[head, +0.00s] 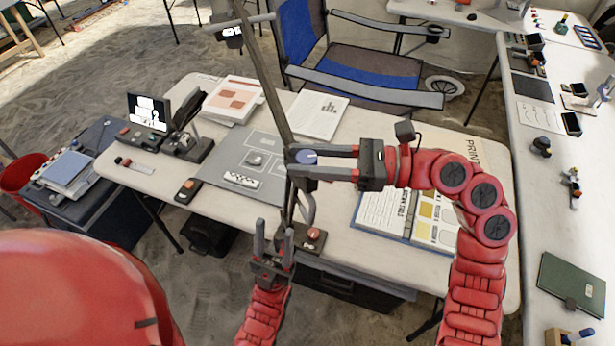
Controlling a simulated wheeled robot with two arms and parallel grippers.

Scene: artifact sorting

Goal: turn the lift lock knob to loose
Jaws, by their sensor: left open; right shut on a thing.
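A tall dark post (262,75) slants down across the work table. A small round blue-grey piece (303,157), which looks like the lock knob, sits at the post. My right gripper (303,160) comes in from the right and is shut on this piece, one finger on either side of it. Which way the knob is turned cannot be told. My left gripper (273,238) is lower, near the table's front edge. Its fingers point up and are apart, below the knob. A red button on a dark box (314,235) is just right of it.
The work table (335,215) holds a grey mat (215,172), a small screen (149,112), papers (318,110) and an open binder (385,212). A blue folding chair (365,68) stands behind. Another table (548,210) with tools is at the right. A red bin (20,172) stands far left.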

